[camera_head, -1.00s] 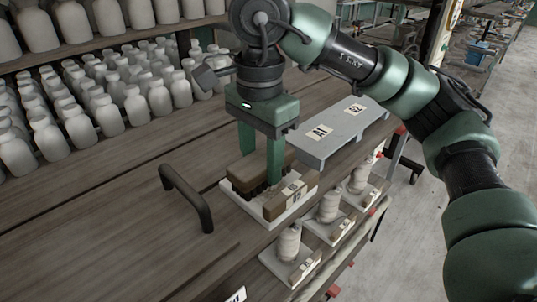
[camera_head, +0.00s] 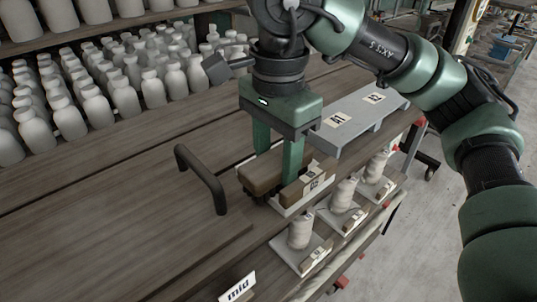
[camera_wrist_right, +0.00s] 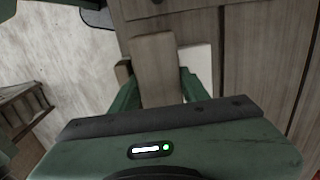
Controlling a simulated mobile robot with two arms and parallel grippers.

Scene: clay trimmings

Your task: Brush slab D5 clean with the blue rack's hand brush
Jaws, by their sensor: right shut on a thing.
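My right gripper (camera_head: 277,168) is shut on the hand brush (camera_head: 262,178), a brown block with dark bristles. The brush is low over a white slab (camera_head: 287,211), with its left end sticking out past the slab's edge. I cannot tell whether the bristles touch. The slab has a brown block with a label (camera_head: 308,186) at its front; the label is too small to read surely. In the right wrist view the brush (camera_wrist_right: 157,70) sits between the fingers, with part of the white slab (camera_wrist_right: 197,62) beside it. My left gripper is not in view.
White slabs with clay pieces (camera_head: 301,232) stand in a row along the table's front edge. A grey tray (camera_head: 352,128) labelled A1 and A2 is behind right. A black handle (camera_head: 203,178) rises at left. White bottles (camera_head: 92,105) crowd the back shelf. A "mid" sign (camera_head: 237,288) is at front.

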